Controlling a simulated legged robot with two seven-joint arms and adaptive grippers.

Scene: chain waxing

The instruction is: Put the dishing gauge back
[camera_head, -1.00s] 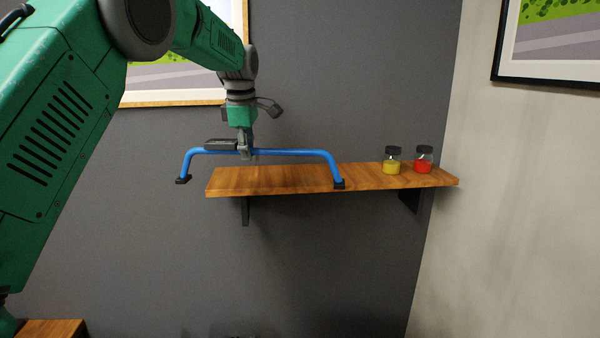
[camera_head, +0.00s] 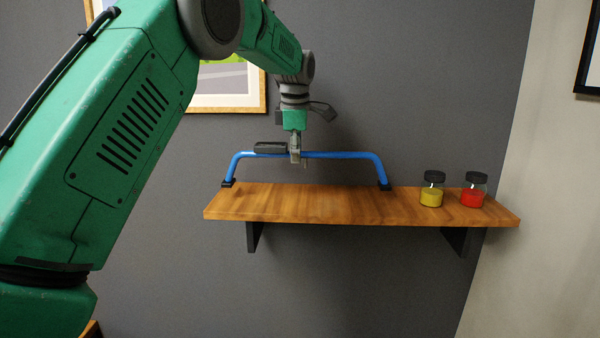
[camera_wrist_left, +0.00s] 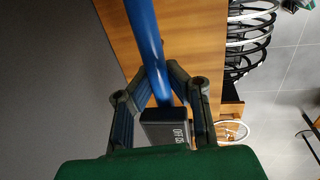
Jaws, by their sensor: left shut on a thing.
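The dishing gauge (camera_head: 340,154) is a blue bent bar with black feet at both ends and a dark block near its middle. My left gripper (camera_head: 295,158) is shut on the bar near its middle, from above. The gauge is upright over the wooden wall shelf (camera_head: 320,207), its feet at the shelf's rear part; I cannot tell for sure whether they touch it. In the left wrist view the blue bar (camera_wrist_left: 146,40) runs between the fingers (camera_wrist_left: 160,92), with the dark block beside it. My right gripper is not in view.
Two jars with black lids stand at the shelf's right end, one yellow (camera_head: 432,190) and one red (camera_head: 474,191). The grey wall is close behind the shelf. The shelf's middle is clear.

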